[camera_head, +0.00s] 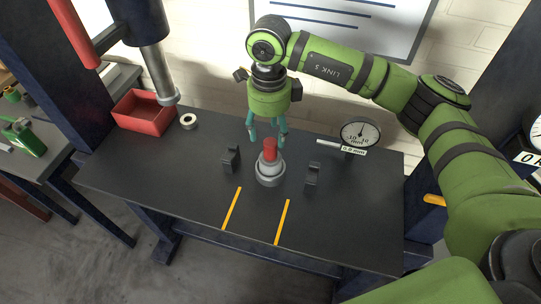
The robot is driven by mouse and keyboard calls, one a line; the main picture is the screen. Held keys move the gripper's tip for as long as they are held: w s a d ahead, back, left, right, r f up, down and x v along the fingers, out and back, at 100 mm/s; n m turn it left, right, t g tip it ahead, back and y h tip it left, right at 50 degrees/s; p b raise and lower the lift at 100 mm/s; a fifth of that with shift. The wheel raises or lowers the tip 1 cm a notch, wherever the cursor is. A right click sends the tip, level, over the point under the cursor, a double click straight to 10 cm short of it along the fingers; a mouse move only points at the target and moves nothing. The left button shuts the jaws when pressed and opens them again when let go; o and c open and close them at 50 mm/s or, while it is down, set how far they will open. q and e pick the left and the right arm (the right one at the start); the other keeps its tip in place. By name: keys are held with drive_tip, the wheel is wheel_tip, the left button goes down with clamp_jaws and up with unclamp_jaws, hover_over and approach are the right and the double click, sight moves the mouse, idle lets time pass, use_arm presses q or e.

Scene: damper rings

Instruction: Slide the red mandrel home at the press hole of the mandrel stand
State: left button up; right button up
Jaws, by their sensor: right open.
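The red mandrel (270,150) stands upright at the top of a grey, stepped round piece, which I take for the mandrel stand (270,179), on the dark table. How deep the mandrel sits and the press hole itself cannot be made out. My right gripper (267,138) points down just above or behind the mandrel. Its two teal fingers are apart, one to each side of the mandrel's top, with nothing seen between them. Whether they touch the mandrel cannot be told. My left gripper is not in view.
Small black blocks stand left (231,159) and right (312,174) of the stand. A dial gauge (360,133) is at the back right. A red bin (144,112) and a pale ring (188,121) are at the back left. Yellow strips mark the clear table front.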

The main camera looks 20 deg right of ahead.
sight(271, 142)
drive_tip(key=shift+w+r+b, duration=0.15)
drive_tip(key=shift+r+b, duration=0.15)
drive_tip(key=shift+r, duration=0.7)
drive_tip(key=n+b, duration=0.1)
drive_tip(key=n, duration=0.1)
drive_tip(key=s+n+b, duration=0.1)
drive_tip(key=n, duration=0.2)
drive_tip(key=shift+s, duration=0.2)
drive_tip(key=shift+s+r+n, duration=0.1)
drive_tip(key=shift+s+n, duration=0.05)
drive_tip(key=shift+n, duration=0.55)
drive_tip(key=shift+d+n, duration=0.1)
drive_tip(key=shift+n, duration=0.2)
drive_tip(key=shift+f+p, duration=0.6)
drive_tip(key=shift+f, duration=0.05)
drive_tip(key=f+p, duration=0.2)
drive_tip(key=f, duration=0.2)
drive_tip(key=shift+w+f+p, duration=0.25)
drive_tip(key=shift+w+p, duration=0.05)
drive_tip(key=shift+p, duration=0.1)
drive_tip(key=shift+f, duration=0.5)
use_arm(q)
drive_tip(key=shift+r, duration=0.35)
use_arm(e)
drive_tip(key=shift+w, duration=0.1)
clamp_jaws()
